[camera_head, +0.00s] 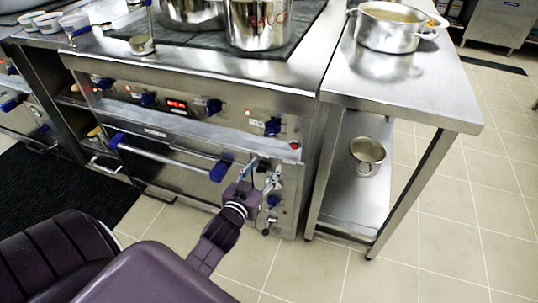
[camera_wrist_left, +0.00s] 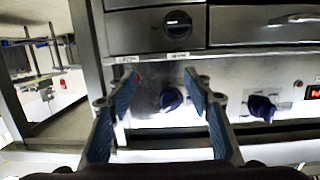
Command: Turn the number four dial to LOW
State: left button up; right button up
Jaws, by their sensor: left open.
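The rightmost blue dial (camera_head: 272,126) is on the steel stove's front panel, left of a small red light. I take it as number four; its marks are too small to read. In the left wrist view this dial (camera_wrist_left: 171,99) shows between and beyond the two fingers. My left gripper (camera_head: 264,168) is open and empty, in front of the stove and below the dial in the head view. It shows in the wrist view (camera_wrist_left: 163,80) with its fingers apart; no contact with the dial is visible. My right gripper is not in view.
Other blue dials (camera_head: 214,105) and a red display (camera_head: 177,104) lie left along the panel. An oven handle (camera_head: 170,155) juts out below. Pots (camera_head: 258,22) stand on the stove. A steel table (camera_head: 400,85) with a large pot (camera_head: 388,32) is at right.

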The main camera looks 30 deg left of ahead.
pick_arm(q)
jog(key=t+b, duration=0.2)
send_near(269, 135)
jog(key=w, duration=0.3)
jog(key=shift+n+y, duration=0.3)
jog(key=shift+y, duration=0.2)
jog(key=x, duration=0.3)
jog(key=b+x, duration=0.1)
jog(key=x, duration=0.3)
jog(key=shift+a+f, duration=0.2)
jog(key=shift+f, duration=0.05)
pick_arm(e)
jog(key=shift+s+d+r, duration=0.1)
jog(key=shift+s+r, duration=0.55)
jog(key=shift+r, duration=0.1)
pick_arm(q)
jog(key=c, duration=1.2)
jog(key=shift+o, duration=0.2)
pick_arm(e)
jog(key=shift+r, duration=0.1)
